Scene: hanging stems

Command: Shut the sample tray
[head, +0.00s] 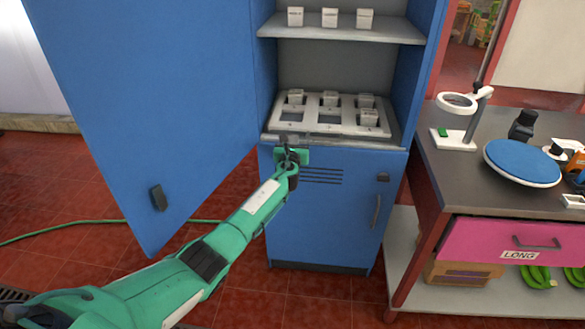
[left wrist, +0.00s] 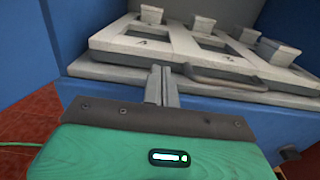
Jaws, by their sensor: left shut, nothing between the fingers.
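The sample tray (head: 323,129) is a pale grey rack with square openings, holding several small white pots, inside the blue cabinet (head: 335,203). My right gripper is in neither view.
The blue cabinet door (head: 160,100) stands wide open on the left. A shelf (head: 340,30) with 3 white pots is above the tray. On the right, a workbench (head: 425,165) carries a ring magnifier (head: 457,103) and a blue turntable (head: 522,162).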

